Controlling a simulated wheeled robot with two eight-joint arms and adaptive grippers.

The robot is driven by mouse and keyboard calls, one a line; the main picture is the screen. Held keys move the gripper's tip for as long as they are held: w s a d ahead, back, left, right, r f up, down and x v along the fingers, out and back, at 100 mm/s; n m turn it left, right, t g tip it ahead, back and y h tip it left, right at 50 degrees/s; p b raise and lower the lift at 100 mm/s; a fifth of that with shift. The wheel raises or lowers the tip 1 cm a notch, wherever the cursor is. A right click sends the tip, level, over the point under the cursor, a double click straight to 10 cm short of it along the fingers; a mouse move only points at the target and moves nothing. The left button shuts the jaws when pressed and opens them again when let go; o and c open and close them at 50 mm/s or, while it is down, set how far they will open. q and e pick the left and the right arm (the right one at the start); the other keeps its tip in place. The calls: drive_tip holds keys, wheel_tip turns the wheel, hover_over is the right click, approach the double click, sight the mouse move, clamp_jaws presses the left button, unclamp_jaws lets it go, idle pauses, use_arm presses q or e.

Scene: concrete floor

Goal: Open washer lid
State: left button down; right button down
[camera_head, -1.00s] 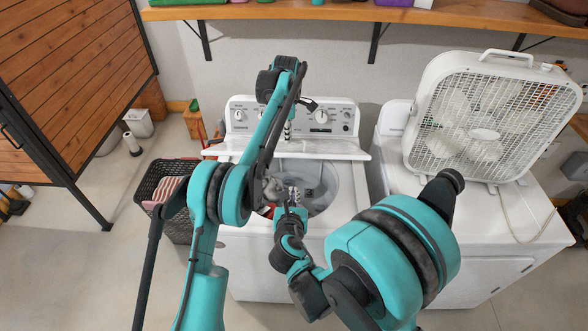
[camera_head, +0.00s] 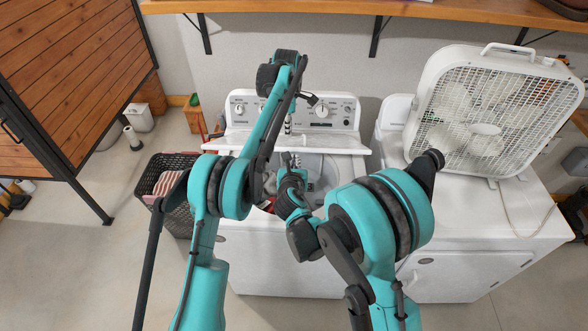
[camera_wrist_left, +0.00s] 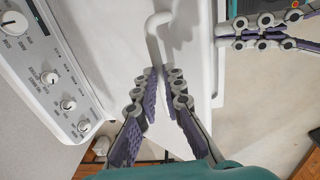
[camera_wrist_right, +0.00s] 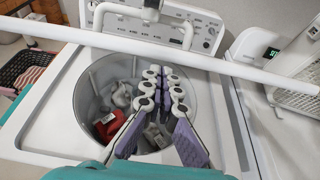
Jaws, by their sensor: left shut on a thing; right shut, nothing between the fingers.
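The white washer (camera_head: 240,225) has its lid (camera_head: 340,142) raised, so the drum opening (camera_wrist_right: 92,78) is uncovered. In the head view the lid is a thin, nearly edge-on band before the control panel. My left gripper (camera_head: 288,130) is at the lid's middle. In the left wrist view its fingers (camera_wrist_left: 162,75) are closed on the end of the lid's curved white handle (camera_wrist_left: 152,35). My right gripper (camera_head: 287,160) is shut and empty, in front of the lid. In the right wrist view its fingers (camera_wrist_right: 166,80) are over the drum, below the lid's edge (camera_wrist_right: 240,68).
Red and grey items (camera_wrist_right: 108,125) lie in the drum. A dark laundry basket (camera_head: 180,215) stands left of the washer. A white box fan (camera_head: 490,125) stands on the white machine (camera_head: 480,220) at the right. A wooden shelf (camera_head: 370,8) runs above.

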sight(295, 148)
use_arm(q)
drive_tip(key=shift+w+f, duration=0.2)
drive_tip(key=shift+w, duration=0.05)
use_arm(e)
drive_tip(key=shift+r, duration=0.1)
use_arm(q)
drive_tip(key=shift+s, duration=0.1)
use_arm(e)
drive_tip(key=shift+w+r, duration=0.45)
drive_tip(key=shift+r, duration=0.2)
drive_tip(key=shift+w+r, duration=0.4)
drive_tip(key=shift+r, duration=0.25)
use_arm(q)
drive_tip(key=c, duration=1.6)
unclamp_jaws()
use_arm(e)
drive_tip(key=shift+w+d+f, duration=0.1)
use_arm(q)
drive_tip(key=shift+r, duration=0.1)
